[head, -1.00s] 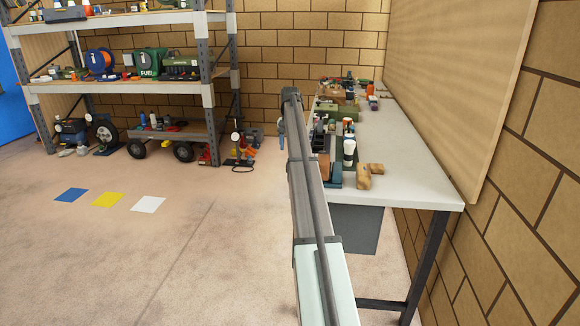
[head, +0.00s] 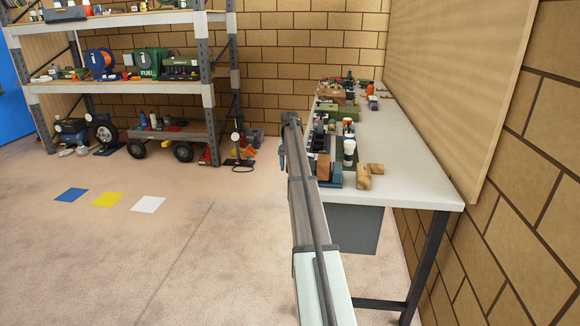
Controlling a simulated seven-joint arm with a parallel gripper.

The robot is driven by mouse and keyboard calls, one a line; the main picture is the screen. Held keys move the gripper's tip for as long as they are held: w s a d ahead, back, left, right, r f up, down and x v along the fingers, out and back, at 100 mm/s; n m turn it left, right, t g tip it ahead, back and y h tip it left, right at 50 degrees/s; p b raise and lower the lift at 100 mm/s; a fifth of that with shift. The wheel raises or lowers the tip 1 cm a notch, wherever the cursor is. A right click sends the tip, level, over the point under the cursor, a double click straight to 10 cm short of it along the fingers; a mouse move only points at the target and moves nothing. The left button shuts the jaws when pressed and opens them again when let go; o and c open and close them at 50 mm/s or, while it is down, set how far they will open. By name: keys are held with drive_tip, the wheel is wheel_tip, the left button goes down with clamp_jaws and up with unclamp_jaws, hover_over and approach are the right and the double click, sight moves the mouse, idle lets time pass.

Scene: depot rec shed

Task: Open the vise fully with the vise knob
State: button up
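My arm reaches forward along the left edge of the workbench. My gripper (head: 282,158) hangs at its far end, just left of the bench edge, small and partly hidden by the arm. I cannot tell whether its fingers are open or shut. A blue-grey item with a brown part (head: 334,178) sits at the bench's left edge, partly behind my arm. It may be the vise, but I cannot make out jaws. No vise knob can be picked out.
A shelving rack (head: 130,87) and a cart (head: 165,135) stand at back left. Open floor lies left of my arm.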

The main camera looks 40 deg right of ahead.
drive_tip(key=shift+c, duration=0.3)
drive_tip(key=c, duration=0.9)
drive_tip(key=shift+w+d+g+y, duration=0.15)
drive_tip(key=shift+g+y, duration=0.15)
drive_tip(key=shift+y, duration=0.1)
drive_tip(key=shift+g, duration=0.3)
drive_tip(key=o, duration=1)
drive_tip(key=shift+c, duration=0.2)
